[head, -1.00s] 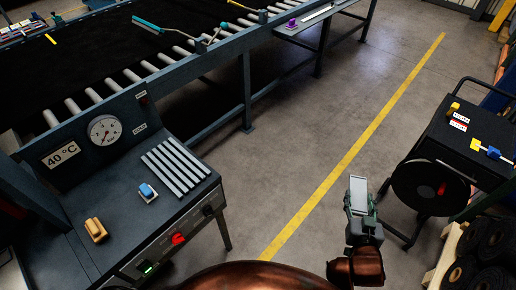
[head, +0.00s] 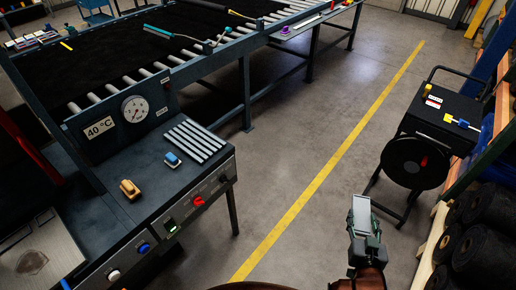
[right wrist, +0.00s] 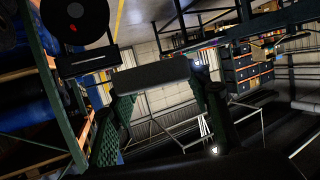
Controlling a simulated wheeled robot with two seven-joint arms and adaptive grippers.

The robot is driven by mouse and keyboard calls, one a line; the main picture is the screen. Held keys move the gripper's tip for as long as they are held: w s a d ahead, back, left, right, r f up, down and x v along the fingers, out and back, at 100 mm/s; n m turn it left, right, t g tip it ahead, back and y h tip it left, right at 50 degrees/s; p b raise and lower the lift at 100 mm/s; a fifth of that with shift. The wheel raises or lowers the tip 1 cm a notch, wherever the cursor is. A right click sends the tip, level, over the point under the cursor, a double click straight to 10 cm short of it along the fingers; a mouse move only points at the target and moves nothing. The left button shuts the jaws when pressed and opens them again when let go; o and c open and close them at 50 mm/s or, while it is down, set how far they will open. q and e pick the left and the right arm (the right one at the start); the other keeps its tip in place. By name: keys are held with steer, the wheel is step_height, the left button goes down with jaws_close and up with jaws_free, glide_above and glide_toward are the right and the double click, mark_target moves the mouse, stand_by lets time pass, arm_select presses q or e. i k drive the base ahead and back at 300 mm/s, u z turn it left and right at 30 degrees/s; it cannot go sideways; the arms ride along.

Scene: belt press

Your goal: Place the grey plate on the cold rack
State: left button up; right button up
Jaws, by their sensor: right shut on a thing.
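The grey plate (head: 361,213) is a small flat pale piece, held at the tips of my right gripper (head: 364,238), low and right of centre in the head view. The right gripper is shut on it. In the right wrist view the plate (right wrist: 152,75) shows as a dark grey bar between the two green-and-black fingers. A rack of pale parallel bars (head: 196,141), which looks like the cold rack, lies empty on the dark console top at left. The held plate is well apart from it, out over the floor. My left gripper is not in view.
The console (head: 100,190) carries a blue block (head: 172,159), a tan block (head: 130,189), a gauge (head: 135,109) and a 40 °C sign. A roller conveyor runs behind. A cart with a black reel (head: 414,162) stands right; open floor with a yellow line lies between.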

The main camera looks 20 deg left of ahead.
mark_target(195, 139)
steer(key=k, duration=0.65)
steer(key=u, duration=1.2)
steer(key=i, duration=1.6)
steer(key=z, duration=0.05)
